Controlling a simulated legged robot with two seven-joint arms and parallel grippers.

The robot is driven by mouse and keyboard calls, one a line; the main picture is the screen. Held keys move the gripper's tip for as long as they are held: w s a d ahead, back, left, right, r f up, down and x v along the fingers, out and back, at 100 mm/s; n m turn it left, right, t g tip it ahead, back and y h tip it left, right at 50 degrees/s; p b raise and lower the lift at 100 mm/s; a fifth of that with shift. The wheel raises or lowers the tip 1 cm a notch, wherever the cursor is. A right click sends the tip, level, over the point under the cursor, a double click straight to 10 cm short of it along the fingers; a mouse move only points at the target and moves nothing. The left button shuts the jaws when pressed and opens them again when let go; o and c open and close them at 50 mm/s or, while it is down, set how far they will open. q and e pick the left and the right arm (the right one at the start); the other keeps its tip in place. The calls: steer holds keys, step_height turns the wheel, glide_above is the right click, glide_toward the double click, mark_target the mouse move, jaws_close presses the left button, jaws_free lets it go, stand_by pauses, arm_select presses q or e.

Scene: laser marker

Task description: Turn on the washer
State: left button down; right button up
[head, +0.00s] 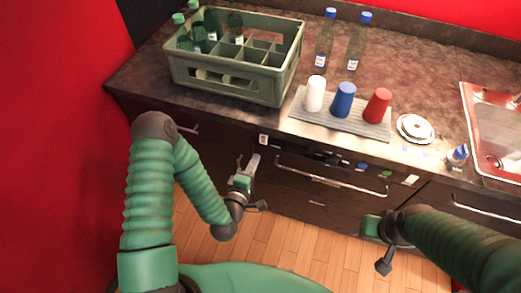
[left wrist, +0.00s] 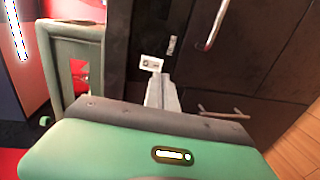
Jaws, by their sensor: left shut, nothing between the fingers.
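The washer is a dark front (head: 310,187) built in under the counter in the head view, with a long metal handle. Its control strip (head: 338,160) runs along the top edge, with a small blue button and a green button (head: 386,173) toward the right. My left gripper (head: 250,163) is in front of the cabinets, left of the washer handle and apart from the buttons. In the left wrist view its pale fingers (left wrist: 162,92) are together and empty, near a small white label (left wrist: 151,63). My right gripper (head: 372,228) is low in front of the cabinets at right; its fingers cannot be made out.
On the counter are a green crate (head: 270,92) with bottles, a mat (head: 305,115) with white, blue and red cups, two bottles, plates (head: 415,128) and a sink (head: 475,120). Wooden floor (head: 285,240) lies open below the cabinets.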

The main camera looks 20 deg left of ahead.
mark_target(263, 144)
arm_select(q)
steer(key=w, duration=0.4)
steer(key=w+f, duration=0.1)
steer(key=w, duration=0.1)
steer(key=shift+w+d, duration=0.1)
steer(key=shift+w, duration=0.1)
steer(key=shift+f, duration=0.15)
